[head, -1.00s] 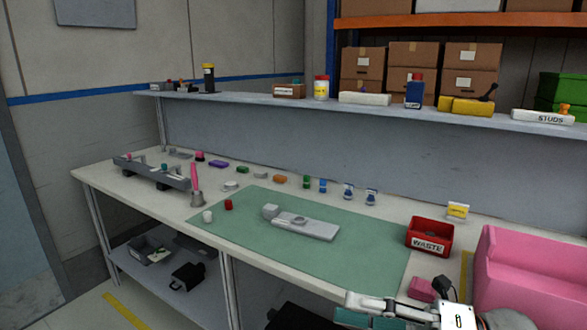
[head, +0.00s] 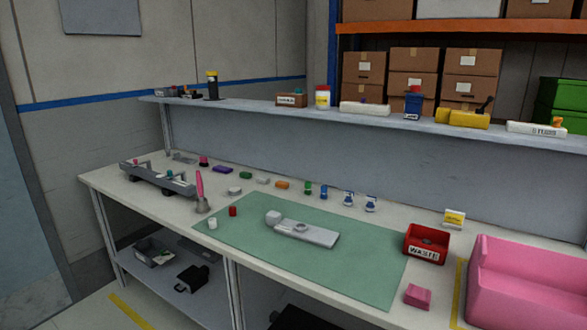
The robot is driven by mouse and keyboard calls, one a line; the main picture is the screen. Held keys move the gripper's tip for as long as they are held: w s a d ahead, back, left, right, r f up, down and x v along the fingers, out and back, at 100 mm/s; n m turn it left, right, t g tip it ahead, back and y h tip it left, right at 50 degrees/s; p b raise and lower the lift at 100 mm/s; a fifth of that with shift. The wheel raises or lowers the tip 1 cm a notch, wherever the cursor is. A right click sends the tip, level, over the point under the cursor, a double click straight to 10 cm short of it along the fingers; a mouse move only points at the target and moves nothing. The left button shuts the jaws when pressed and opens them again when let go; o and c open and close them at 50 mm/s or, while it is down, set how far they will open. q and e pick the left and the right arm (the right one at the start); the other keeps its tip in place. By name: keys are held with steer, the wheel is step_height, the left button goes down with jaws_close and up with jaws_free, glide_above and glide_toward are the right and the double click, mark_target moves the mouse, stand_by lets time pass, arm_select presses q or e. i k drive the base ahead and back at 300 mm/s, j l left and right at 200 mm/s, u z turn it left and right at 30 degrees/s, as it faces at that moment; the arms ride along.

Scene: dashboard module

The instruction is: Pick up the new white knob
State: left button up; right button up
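A small white knob (head: 213,223) stands on the left edge of the green mat (head: 350,275), just left of a small red knob-like cylinder (head: 233,211). A grey-white module (head: 303,233) with a round feature on its top lies on the mat. A pale block or knob (head: 273,217) sits at its left end. Neither of my grippers shows in the head view.
A red WASTE bin (head: 427,243) and a pink block (head: 418,296) stand right of the mat, before a large pink box (head: 525,285). A grey rack (head: 157,179) and a cup with a pink tool (head: 201,204) stand left. Several small coloured parts line the back. A shelf (head: 330,108) overhangs the bench.

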mark_target(212, 222)
steer(key=i+j+z, duration=0.25)
steer(key=j, duration=0.4)
steer(key=i+j+z, duration=0.25)
steer(key=j, duration=0.5)
steer(key=i+j+z, duration=0.15)
steer(key=j, duration=0.2)
steer(key=i+j+z, duration=0.1)
steer(key=j, duration=0.3)
steer(key=i, duration=0.05)
